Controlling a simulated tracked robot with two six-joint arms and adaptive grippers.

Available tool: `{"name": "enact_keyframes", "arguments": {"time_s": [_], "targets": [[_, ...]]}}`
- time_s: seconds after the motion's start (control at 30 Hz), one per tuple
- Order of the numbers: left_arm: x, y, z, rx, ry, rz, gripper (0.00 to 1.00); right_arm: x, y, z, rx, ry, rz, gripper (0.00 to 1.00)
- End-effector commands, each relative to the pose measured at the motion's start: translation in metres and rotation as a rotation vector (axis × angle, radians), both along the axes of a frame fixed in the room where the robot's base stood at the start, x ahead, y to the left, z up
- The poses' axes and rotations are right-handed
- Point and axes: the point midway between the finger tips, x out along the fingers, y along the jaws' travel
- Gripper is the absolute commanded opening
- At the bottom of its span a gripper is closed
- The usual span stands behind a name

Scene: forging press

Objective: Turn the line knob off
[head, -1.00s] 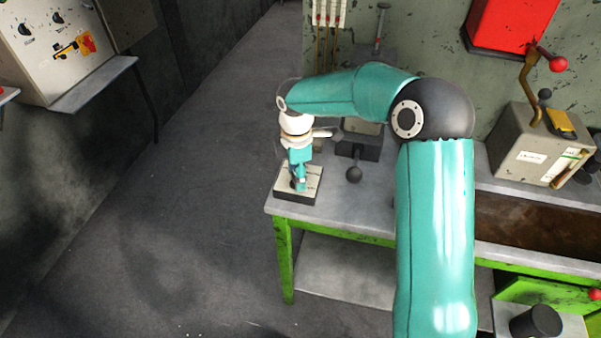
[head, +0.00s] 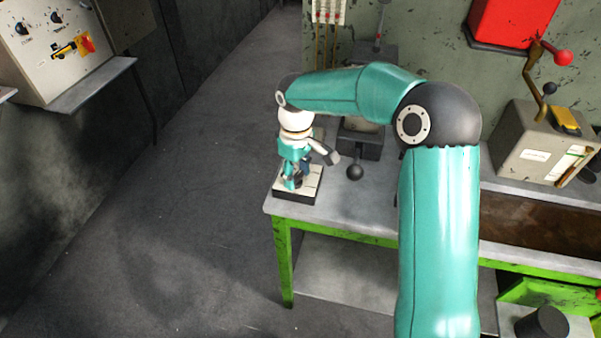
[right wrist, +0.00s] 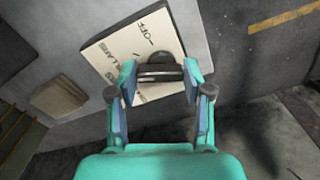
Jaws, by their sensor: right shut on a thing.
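The line knob (right wrist: 160,60) is dark, with a bar-like grip, on a cream label plate (right wrist: 100,50) in the right wrist view. "OFF" is printed near the plate's top edge, with other marks lower left. I cannot tell which mark the knob points to. My right gripper (right wrist: 160,80) is shut on the knob, one finger on each side. In the head view the right gripper (head: 298,178) points down onto the plate (head: 314,189) at the bench's left corner and hides the knob. My left gripper is in neither view.
The plate lies on a grey bench (head: 345,212) with green legs. A dark block with a black ball lever (head: 354,172) stands just right of the gripper. A beige lever box (head: 528,150) is farther right. The floor to the left is clear.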

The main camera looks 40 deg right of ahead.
Motion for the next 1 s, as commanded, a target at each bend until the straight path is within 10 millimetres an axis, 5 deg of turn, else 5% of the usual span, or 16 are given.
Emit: {"name": "enact_keyframes", "arguments": {"time_s": [1.0], "targets": [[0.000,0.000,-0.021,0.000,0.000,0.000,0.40,0.003,-0.001,0.003,0.004,-0.019,-0.950,0.15]]}}
